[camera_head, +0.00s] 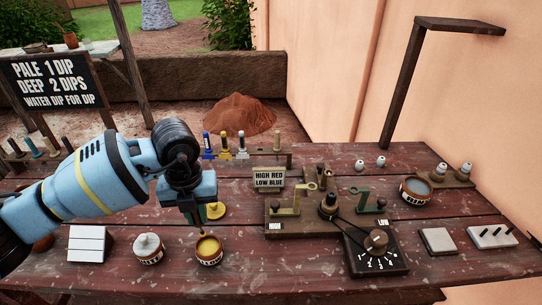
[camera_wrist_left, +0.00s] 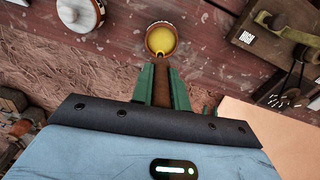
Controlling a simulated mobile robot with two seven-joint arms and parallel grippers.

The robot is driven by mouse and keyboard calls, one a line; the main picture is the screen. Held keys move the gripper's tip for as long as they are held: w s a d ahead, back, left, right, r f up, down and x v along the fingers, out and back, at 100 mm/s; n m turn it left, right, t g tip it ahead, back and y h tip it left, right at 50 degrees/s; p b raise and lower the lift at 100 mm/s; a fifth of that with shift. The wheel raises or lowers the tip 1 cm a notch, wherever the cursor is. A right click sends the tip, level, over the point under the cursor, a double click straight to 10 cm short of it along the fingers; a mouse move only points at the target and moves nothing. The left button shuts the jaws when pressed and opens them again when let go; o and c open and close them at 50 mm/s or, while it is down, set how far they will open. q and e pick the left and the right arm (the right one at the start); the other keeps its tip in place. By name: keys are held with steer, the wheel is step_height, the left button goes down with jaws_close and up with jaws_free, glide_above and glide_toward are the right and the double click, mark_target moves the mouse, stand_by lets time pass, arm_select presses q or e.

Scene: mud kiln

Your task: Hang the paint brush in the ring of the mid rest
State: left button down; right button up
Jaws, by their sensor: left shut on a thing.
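My left gripper (camera_head: 200,220) is shut on a paint brush (camera_head: 202,231) above the pot of yellow paint (camera_head: 209,256). In the left wrist view, the brown brush handle (camera_wrist_left: 162,88) stands between the green fingers (camera_wrist_left: 162,82) and points at the yellow pot (camera_wrist_left: 161,40). I cannot tell whether its tip touches the paint. On the dark wooden fixture, a yellowish rest (camera_head: 284,211) has a ring (camera_head: 312,186), and a green rest (camera_head: 372,206) has a ring (camera_head: 353,190). I cannot tell which is the mid rest. My right gripper is not in view.
A white-topped pot (camera_head: 149,250) and a white block (camera_head: 88,244) stand left of the paint. A bowl (camera_head: 414,190) sits further right. A tall dark post (camera_head: 401,90) rises behind.

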arm_select(q)
steer(key=s+a+n, duration=0.3)
steer(key=s+n, duration=0.1)
steer(key=n, duration=1.3)
steer(key=s+a+n, duration=0.4)
steer(key=n, duration=1.4)
steer(key=shift+s+a+r, duration=0.3)
steer(key=shift+s+r, duration=0.05)
steer(key=shift+r, duration=0.05)
